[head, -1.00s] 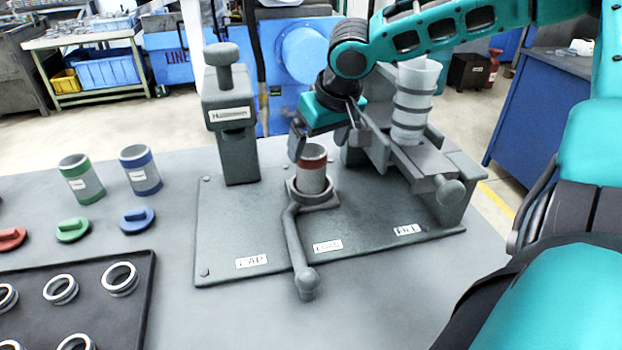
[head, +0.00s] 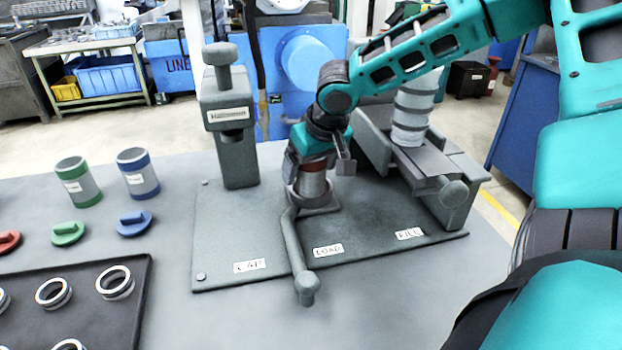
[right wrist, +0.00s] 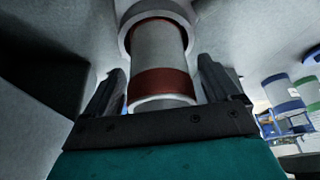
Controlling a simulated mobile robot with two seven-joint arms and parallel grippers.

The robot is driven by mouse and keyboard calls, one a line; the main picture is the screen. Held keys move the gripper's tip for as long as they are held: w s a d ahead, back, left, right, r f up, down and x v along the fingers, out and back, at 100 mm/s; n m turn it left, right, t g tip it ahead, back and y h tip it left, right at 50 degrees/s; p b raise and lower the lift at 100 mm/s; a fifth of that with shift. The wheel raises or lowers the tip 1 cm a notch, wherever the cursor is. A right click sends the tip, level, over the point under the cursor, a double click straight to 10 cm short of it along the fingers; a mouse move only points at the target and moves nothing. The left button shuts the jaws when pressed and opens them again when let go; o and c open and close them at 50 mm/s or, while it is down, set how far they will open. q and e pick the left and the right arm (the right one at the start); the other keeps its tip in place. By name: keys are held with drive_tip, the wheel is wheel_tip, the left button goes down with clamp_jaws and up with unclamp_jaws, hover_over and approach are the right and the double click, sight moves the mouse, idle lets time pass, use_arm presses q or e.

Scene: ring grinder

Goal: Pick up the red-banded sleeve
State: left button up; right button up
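The red-banded sleeve (head: 313,180) is a grey cylinder with a red band near its top. It stands upright in the round holder (head: 315,200) at the LOAD station of the grey fixture. My right gripper (head: 314,168) is over the sleeve's top, partly hiding it in the head view. In the right wrist view the sleeve (right wrist: 160,60) lies between the two fingers of my right gripper (right wrist: 165,88). Gaps show between the sleeve and each finger, so the gripper is open. My left gripper is not in view.
A cap press (head: 230,115) stands left of the holder, and a fill column (head: 412,110) stands to the right. A lever (head: 295,260) sticks out in front. Green (head: 80,183) and blue (head: 138,174) sleeves stand at left, behind a dark tray of rings (head: 140,310).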

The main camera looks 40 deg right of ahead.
drive_tip(key=c, duration=0.9)
drive_tip(key=shift+c, duration=0.3)
drive_tip(key=shift+r, duration=0.15)
